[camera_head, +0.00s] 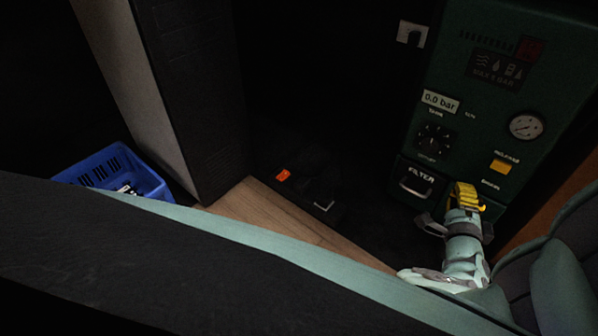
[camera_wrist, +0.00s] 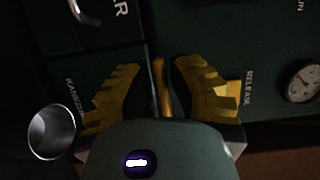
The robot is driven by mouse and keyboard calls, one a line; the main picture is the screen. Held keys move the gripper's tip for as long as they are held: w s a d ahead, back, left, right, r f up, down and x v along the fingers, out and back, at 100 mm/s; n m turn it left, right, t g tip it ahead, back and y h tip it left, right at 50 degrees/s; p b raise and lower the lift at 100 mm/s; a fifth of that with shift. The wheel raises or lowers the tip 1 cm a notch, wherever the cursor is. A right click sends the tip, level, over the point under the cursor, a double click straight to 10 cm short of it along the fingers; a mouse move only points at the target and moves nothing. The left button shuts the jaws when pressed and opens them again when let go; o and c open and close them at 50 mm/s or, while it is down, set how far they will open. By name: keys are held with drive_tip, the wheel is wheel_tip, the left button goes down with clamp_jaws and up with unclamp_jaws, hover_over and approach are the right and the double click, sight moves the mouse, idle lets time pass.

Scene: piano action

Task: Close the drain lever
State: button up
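In the wrist view, a narrow yellow lever (camera_wrist: 161,86) stands out from the dark green panel, probably the drain lever. My gripper (camera_wrist: 158,72) has its two yellow ridged fingers on either side of it, with a gap showing to each finger, so it looks open around the lever. Contact cannot be told. In the head view, my gripper (camera_head: 467,194) is at the lower front of the green machine (camera_head: 472,120), below the yellow-orange button (camera_head: 501,167). The lever cannot be told apart from the fingers there.
A filter drawer with a metal handle (camera_head: 415,186) is left of my gripper. A round silver opening (camera_wrist: 52,131) is at the left in the wrist view. A gauge (camera_head: 525,126) and knob (camera_head: 434,139) sit higher. A blue crate (camera_head: 118,172) is far left.

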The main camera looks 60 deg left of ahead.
drive_tip(key=o, duration=0.4)
drive_tip(key=shift+w+r, duration=0.1)
drive_tip(key=shift+c, duration=0.2)
drive_tip(key=v, duration=1.2)
